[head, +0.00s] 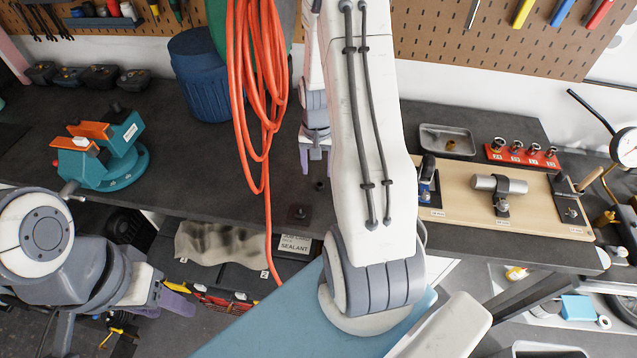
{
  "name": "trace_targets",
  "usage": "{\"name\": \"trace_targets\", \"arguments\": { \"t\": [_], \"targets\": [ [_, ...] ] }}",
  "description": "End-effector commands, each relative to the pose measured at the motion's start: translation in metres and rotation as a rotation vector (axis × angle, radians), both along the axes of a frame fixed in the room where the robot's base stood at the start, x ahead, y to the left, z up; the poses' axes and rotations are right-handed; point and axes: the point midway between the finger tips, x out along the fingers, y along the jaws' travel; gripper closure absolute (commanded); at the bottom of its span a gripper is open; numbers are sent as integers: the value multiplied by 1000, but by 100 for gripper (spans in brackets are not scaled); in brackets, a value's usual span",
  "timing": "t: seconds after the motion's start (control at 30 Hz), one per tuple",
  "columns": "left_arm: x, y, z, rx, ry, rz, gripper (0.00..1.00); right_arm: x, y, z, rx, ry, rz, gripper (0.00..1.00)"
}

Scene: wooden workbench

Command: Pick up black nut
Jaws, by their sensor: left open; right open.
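A small dark piece that looks like the black nut (319,184) lies on the dark bench top, right of the hanging orange hose. It is too small to make out its shape clearly. My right gripper (317,165) is just behind and above it in the picture, with its lavender fingers pointing down, apart and empty. The white link of my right arm hides the bench just to the right. My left gripper (178,302) is at the lower left, in front of the bench edge and away from the nut, open and empty.
A dark square plate with a peg (299,214) sits at the bench's front edge. The orange hose (262,100) hangs close left of my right gripper. A teal vise (105,160) stands left. A wooden board with fixtures (460,200), metal tray (432,134) and red socket rail (520,155) are right.

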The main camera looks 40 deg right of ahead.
Motion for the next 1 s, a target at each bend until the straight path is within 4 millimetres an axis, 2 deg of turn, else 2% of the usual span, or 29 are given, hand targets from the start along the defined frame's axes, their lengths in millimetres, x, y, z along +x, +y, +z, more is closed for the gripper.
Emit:
{"name": "trace_targets", "arguments": {
  "t": [0.17, 0.3, 0.43, 0.77, 0.87, 0.93, 1.0],
  "targets": [
    [0, 0, 11, 0, 0, -1, 50, -3, -1, -13, 3, 4, 2, 35],
    [0, 0, 22, 0, 0, -3, 50, -5, -3, -30, 2, 5, 3, 35],
    [0, 0, 25, 0, 0, -4, 50, -4, -3, -46, 1, 1, 4, 35],
    [0, 0, 25, 0, 0, -4, 50, -3, -4, -52, -1, -1, 3, 35],
    [0, 0, 25, 0, 0, -4, 50, -3, -4, -52, -1, -1, 3, 69],
    [0, 0, 25, 0, 0, -4, 50, -3, -4, -52, -1, -1, 3, 96],
    [0, 0, 25, 0, 0, -4, 50, -3, -4, -52, -1, -1, 3, 100]
  ]
}}
